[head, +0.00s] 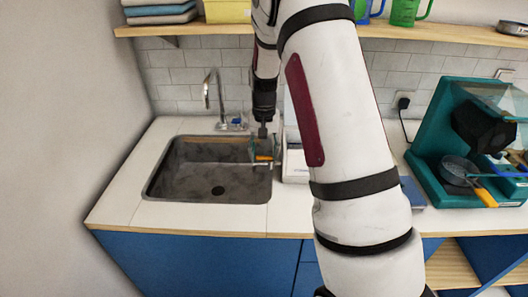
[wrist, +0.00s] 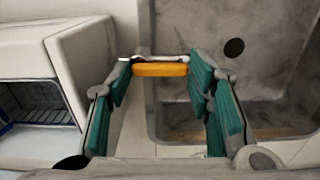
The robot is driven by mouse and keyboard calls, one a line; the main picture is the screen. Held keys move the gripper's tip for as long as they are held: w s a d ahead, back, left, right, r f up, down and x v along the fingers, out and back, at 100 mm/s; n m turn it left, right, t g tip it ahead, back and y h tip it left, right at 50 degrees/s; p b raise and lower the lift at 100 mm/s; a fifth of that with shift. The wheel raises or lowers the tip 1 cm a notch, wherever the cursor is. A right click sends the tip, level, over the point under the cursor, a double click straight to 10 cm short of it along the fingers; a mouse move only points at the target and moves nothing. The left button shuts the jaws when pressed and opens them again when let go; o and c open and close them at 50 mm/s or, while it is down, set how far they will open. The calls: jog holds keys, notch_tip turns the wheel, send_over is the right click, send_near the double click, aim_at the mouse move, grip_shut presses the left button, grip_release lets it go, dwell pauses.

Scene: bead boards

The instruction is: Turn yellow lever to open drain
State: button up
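The yellow lever (wrist: 160,70) is a short orange-yellow bar on a thin metal stem at the right rim of the sink. It also shows in the head view (head: 263,158). My gripper (wrist: 158,74) is open, with teal pads on both fingers. The lever lies across the gap between the fingertips, near both; I cannot tell whether either pad touches it. In the head view my gripper (head: 262,149) points down at the sink's right side. The sink (head: 177,165) is grey with a dark round drain (head: 218,190), which also shows in the wrist view (wrist: 234,48).
A chrome faucet (head: 207,90) stands behind the sink. A white box-like appliance (head: 296,165) stands close right of the gripper. A teal machine (head: 438,140) with a pan is farther right. The counter left of the sink is clear. A shelf (head: 185,28) runs above.

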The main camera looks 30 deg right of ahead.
jog(key=o, duration=0.4)
